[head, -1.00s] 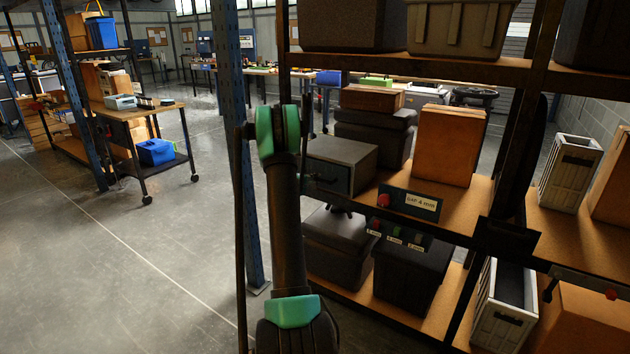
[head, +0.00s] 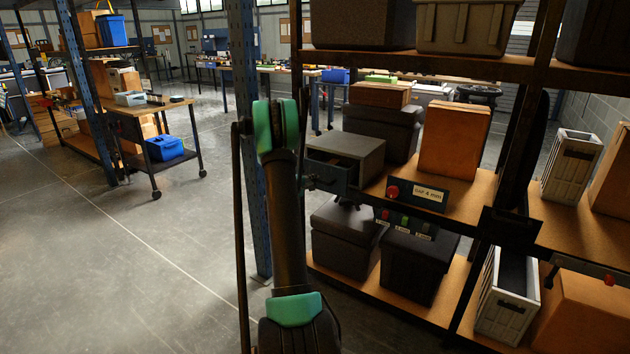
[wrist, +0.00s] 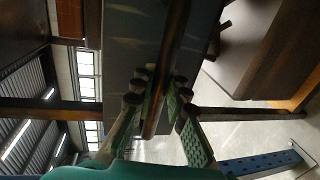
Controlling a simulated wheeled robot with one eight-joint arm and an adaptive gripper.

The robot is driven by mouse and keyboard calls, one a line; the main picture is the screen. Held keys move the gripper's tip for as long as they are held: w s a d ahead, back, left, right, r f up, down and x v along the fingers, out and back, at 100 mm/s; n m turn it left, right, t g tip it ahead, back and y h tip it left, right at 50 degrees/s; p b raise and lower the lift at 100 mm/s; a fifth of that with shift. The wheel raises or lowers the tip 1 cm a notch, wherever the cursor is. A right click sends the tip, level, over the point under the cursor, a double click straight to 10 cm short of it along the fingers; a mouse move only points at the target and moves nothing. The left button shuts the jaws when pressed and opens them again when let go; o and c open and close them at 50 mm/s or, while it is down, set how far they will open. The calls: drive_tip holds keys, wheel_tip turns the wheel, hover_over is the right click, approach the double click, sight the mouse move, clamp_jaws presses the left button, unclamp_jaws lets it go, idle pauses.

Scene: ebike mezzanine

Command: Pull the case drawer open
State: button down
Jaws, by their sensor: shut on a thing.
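The grey case (head: 355,148) sits on the middle shelf at its left end, just right of my arm in the head view. Its drawer (head: 330,178) stands partly out toward me, and a dark gap shows behind its front. In the wrist view, my gripper (wrist: 160,92) is closed around a narrow dark bar, the drawer handle (wrist: 166,65), with a finger on each side. A grey face (wrist: 128,55) lies close beyond the fingers. In the head view my arm and the shelf post hide most of the grip.
A blue rack post (head: 247,130) stands close behind my arm. An orange-brown box (head: 454,140) and a "GAP 4 mm" sign (head: 430,194) with a red knob share the shelf (head: 478,205). Dark bins (head: 415,265) stand below. The floor (head: 120,260) at left is clear.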

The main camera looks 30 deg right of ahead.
drive_tip(key=v, duration=0.2)
drive_tip(key=f+v, duration=0.1)
drive_tip(key=v, duration=0.1)
drive_tip(key=shift+s+a, duration=0.1)
drive_tip(key=shift+a, duration=0.3)
drive_tip(key=c, duration=1.5)
unclamp_jaws()
drive_tip(key=v, duration=1.2)
drive_tip(key=shift+s, duration=0.1)
